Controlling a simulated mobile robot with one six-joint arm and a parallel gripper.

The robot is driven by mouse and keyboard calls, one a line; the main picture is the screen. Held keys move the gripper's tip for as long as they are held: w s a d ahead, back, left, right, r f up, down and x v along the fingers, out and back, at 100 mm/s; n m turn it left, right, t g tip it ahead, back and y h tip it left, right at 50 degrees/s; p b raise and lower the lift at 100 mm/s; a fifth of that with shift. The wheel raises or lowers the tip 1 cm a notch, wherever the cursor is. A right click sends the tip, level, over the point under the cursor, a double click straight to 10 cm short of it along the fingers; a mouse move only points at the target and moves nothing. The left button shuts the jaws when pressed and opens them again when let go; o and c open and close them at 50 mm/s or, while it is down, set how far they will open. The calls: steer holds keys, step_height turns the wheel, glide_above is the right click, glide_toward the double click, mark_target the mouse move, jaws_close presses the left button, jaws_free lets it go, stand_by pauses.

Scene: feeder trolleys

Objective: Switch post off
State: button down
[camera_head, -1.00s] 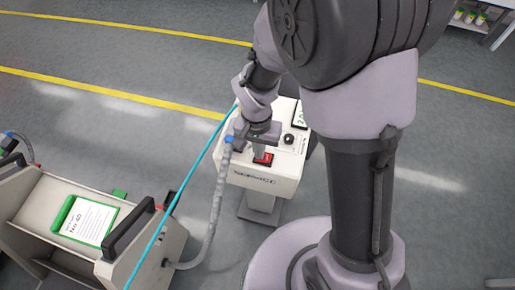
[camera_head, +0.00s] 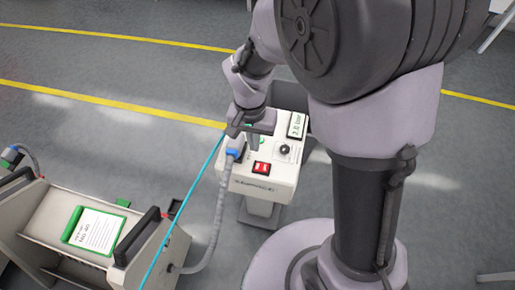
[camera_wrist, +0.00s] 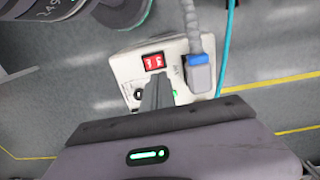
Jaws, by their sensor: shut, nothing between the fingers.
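The post (camera_head: 248,184) is a white box on a grey pedestal. Its red rocker switch (camera_head: 262,168) is on the top face near the front edge. The switch also shows in the wrist view (camera_wrist: 154,61), uncovered, with pale marks on it. My gripper (camera_head: 254,145) is shut and empty above the post top, behind the switch. In the wrist view the shut fingers (camera_wrist: 158,82) end just below the switch in the picture. I cannot tell their height above the panel. Green lights show near the fingers, partly hidden.
A blue plug (camera_head: 235,153) with a grey hose sits on the post's left side. A round knob (camera_head: 284,150) and a display (camera_head: 296,125) are on the right. A cyan cable (camera_head: 190,200) runs to the left. A trolley (camera_head: 60,230) with a green-framed card stands at left.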

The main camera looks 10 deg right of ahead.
steer(key=shift+w+a+r+p, duration=0.1)
steer(key=shift+a+r+p, duration=0.15)
steer(key=shift+r, duration=0.65)
steer(key=shift+a+r+p, duration=0.1)
steer(key=shift+r+p, duration=0.15)
steer(key=shift+r, duration=0.65)
